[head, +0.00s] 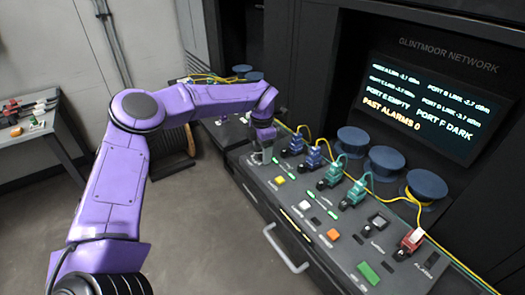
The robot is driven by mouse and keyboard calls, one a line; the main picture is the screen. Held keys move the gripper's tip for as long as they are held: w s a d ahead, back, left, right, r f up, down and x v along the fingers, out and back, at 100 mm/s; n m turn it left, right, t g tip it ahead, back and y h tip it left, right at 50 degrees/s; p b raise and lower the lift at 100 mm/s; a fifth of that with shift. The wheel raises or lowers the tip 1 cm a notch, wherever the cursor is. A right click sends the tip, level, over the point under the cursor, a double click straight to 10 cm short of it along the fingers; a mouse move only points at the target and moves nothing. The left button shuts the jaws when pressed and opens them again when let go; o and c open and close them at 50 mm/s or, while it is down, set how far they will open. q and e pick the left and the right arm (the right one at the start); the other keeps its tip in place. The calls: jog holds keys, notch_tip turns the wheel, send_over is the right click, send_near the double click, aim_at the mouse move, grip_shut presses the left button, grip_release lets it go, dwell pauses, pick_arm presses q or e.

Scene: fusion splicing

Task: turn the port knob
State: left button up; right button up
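My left arm comes in from the left, and its gripper (262,154) points down at the far left end of the sloped console panel (290,205). The fingers are small and dark here, and I cannot tell whether they are open or shut, or whether they touch anything. I cannot make out the port knob for certain; the gripper may cover it. My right gripper is not in view.
Blue and green connectors (333,173) with yellow cables stand along the panel's back, before several dark blue spools (387,163). A red connector (411,240) is at the right. A screen (425,105) hangs behind. A side table (25,130) stands left; the floor between is clear.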

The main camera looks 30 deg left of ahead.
pick_arm(q)
notch_tip(320, 180, up, 10)
jog(key=b, duration=0.1)
jog(key=shift+r+b, duration=0.25)
jog(key=shift+b, duration=0.15)
